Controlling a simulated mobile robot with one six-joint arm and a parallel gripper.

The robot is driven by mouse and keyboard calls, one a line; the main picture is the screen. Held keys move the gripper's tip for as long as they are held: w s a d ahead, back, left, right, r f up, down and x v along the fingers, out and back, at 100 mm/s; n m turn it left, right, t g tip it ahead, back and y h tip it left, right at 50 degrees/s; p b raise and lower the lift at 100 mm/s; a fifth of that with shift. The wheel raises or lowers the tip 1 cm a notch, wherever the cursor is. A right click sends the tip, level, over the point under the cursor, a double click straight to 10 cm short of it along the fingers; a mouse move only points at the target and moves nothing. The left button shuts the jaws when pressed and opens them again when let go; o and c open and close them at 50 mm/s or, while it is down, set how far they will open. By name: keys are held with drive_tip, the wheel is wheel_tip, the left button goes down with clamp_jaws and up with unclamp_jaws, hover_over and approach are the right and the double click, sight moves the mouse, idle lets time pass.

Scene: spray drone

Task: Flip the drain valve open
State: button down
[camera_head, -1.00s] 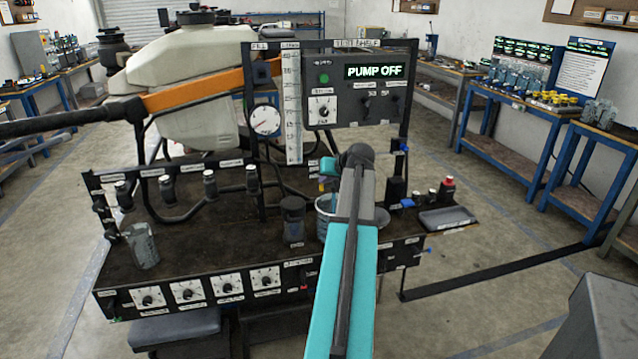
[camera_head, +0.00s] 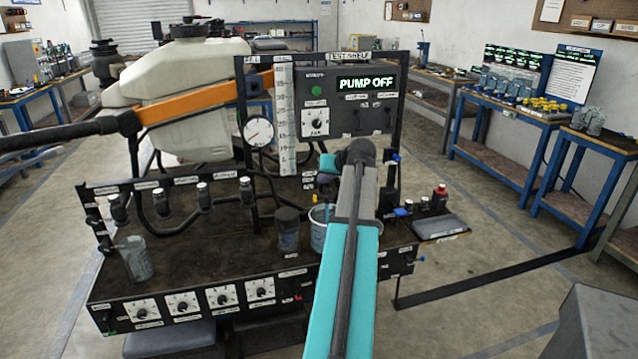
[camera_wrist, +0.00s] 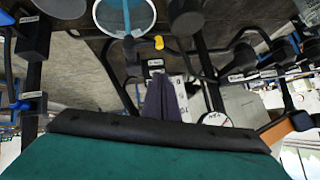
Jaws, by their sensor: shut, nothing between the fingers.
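My gripper (camera_wrist: 167,98) shows in the wrist view as a dark, narrow wedge, shut and empty. In the head view my gripper (camera_head: 328,176) is partly hidden behind my forearm, above the back of the bench. A small yellow lever (camera_wrist: 159,42) sits just beyond the fingertips in the wrist view, beside a clear container; it looks apart from them. The yellow lever (camera_head: 315,199) also shows in the head view, just below the gripper. It may be the drain valve's handle, but I cannot read its label. Its open or closed position is unclear.
The clear container (camera_head: 319,238) stands in front of the lever, with a dark cup (camera_head: 287,232) to its left. The upright test panel (camera_head: 350,105) reads PUMP OFF. A gauge (camera_head: 258,132) and hoses stand behind the bench (camera_head: 190,255). A blue handle (camera_wrist: 20,105) is at the wrist view's left.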

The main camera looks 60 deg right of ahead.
drive_tip(key=v, duration=0.7)
drive_tip(key=shift+a+b, duration=0.35)
drive_tip(key=shift+w+r, duration=0.15)
